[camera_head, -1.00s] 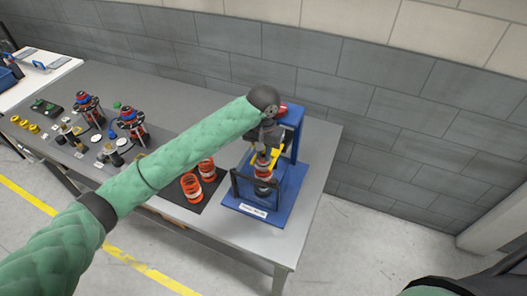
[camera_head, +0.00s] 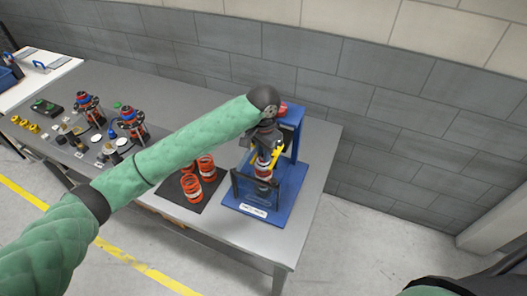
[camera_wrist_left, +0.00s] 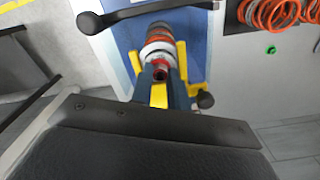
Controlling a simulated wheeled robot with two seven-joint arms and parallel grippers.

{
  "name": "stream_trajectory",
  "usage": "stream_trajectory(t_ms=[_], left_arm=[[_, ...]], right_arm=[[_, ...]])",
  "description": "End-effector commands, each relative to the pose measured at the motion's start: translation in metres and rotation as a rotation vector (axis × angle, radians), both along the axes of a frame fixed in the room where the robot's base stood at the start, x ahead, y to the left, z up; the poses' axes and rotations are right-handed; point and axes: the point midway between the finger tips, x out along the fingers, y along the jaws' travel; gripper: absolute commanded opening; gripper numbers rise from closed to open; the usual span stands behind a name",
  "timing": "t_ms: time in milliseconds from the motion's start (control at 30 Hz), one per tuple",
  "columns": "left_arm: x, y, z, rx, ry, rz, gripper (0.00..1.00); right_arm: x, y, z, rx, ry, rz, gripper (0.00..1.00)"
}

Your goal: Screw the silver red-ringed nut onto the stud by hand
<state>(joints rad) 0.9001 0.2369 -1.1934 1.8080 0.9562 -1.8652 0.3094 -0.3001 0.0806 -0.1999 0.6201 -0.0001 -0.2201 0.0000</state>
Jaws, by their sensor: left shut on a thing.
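My left gripper (camera_head: 264,156) points down over the blue fixture (camera_head: 284,194), above the strut assembly (camera_head: 263,172) that stands upright in it. In the left wrist view the gripper (camera_wrist_left: 161,82) is shut, with a small red-ringed nut (camera_wrist_left: 161,69) between its fingertips. The nut sits at the top centre of the strut, over its pale upper disc (camera_wrist_left: 158,48). The stud is hidden by the nut and fingers, so I cannot tell how far the nut is on it. My right gripper is out of view.
A dark guard frame (camera_head: 254,190) stands at the front of the fixture. Orange springs (camera_head: 192,186) stand on a dark mat to its left. Finished-looking strut parts (camera_head: 131,122) and small parts lie farther left. The table right of the fixture is narrow but clear.

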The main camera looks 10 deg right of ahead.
Motion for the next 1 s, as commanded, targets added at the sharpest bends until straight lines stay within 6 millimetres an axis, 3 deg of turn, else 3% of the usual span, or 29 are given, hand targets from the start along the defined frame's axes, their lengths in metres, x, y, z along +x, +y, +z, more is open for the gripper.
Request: stream_trajectory(t_ms=[133, 367, 400, 500, 800, 1000], left_arm=[[0.0, 0.0, -0.001, 0.002, 0.001, -0.091, 0.0], [0.0, 0.0, -0.001, 0.002, 0.001, -0.106, 0.0], [0.0, 0.0, -0.001, 0.002, 0.001, -0.105, 0.22], [0.0, 0.0, -0.001, 0.002, 0.001, -0.105, 0.41], [0.0, 0.0, 0.0, 0.001, 0.0, -0.104, 0.41], [0.0, 0.0, 0.017, -0.001, -0.002, -0.103, 0.41]], right_arm=[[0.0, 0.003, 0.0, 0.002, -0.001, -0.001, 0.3], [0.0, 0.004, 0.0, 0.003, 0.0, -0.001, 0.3], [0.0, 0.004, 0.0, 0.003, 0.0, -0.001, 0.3], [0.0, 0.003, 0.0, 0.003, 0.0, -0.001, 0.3], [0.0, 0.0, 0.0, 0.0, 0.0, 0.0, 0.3], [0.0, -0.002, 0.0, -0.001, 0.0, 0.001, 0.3]])
